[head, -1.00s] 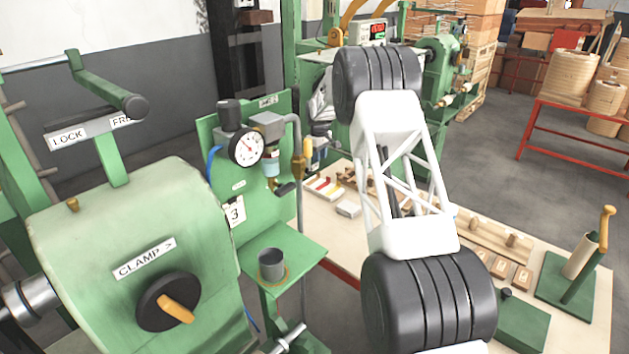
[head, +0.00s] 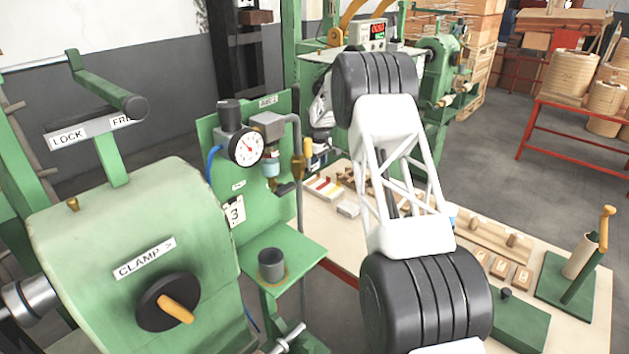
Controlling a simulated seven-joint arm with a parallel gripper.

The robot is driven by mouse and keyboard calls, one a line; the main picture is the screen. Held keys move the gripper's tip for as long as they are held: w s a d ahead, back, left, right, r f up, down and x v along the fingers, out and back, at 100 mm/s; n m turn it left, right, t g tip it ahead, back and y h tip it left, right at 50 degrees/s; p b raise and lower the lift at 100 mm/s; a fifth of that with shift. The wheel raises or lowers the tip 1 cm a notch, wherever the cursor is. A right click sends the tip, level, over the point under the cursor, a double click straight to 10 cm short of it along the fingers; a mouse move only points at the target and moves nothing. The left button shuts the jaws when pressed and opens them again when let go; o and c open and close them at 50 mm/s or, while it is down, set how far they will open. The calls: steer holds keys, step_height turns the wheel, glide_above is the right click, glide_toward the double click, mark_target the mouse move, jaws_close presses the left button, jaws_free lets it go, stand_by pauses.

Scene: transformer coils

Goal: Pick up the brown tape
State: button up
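I cannot pick out the brown tape with certainty; my arm covers part of the workbench (head: 345,262). Small brown pieces (head: 356,183) lie on the bench left of my arm, too small to identify. A tan roll (head: 579,258) stands upright on a green stand at the bench's right end. My white and black arm rises across the middle of the head view. A white and dark part beside the gauge panel looks like my wrist (head: 322,108). Its fingers are too small and obscured to read, and I see nothing clearly held.
The green clamp machine (head: 120,225) fills the left. A green panel with a pressure gauge (head: 246,147) and a shelf bearing a grey cup (head: 271,264) stands beside the bench. A wooden rack (head: 488,240) and small blocks (head: 500,268) lie right of my arm, near a green box (head: 520,322).

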mark_target(313, 179)
steer(key=shift+d+f, duration=0.1)
steer(key=shift+f, duration=2.4)
jaws_close()
